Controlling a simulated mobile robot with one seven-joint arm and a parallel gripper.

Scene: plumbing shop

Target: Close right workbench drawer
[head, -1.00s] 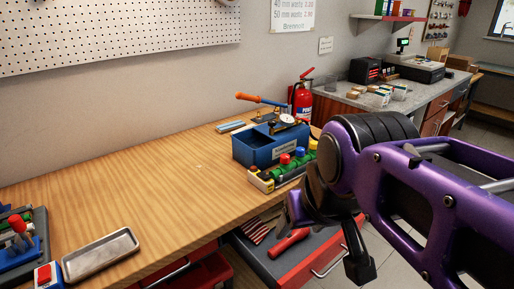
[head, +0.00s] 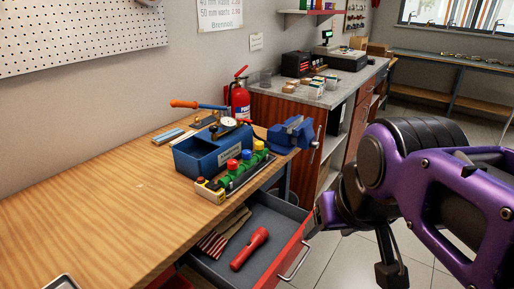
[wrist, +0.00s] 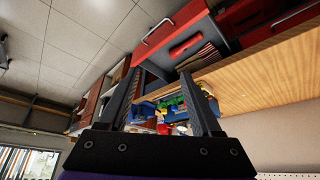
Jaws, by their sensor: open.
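The right workbench drawer (head: 282,262) is pulled out below the right end of the wooden workbench (head: 90,215). It has a red front, a metal handle (head: 296,262) and a grey inside holding a red flashlight (head: 250,248) and a striped bundle (head: 222,238). In the wrist view the drawer (wrist: 172,32) appears tilted, upper middle, beyond the fingers. My gripper (wrist: 170,92) is open and empty, its two dark fingers apart. It is apart from the drawer front. In the head view my purple arm is right of the drawer; the fingertips are hidden there.
A blue toolbox (head: 212,155), a valve manifold (head: 235,172) and a blue vise (head: 292,134) stand on the bench's right end. A fire extinguisher (head: 239,100) is behind. A grey-topped counter (head: 290,92) stands beyond. Tiled floor (head: 345,262) right of the drawer is open.

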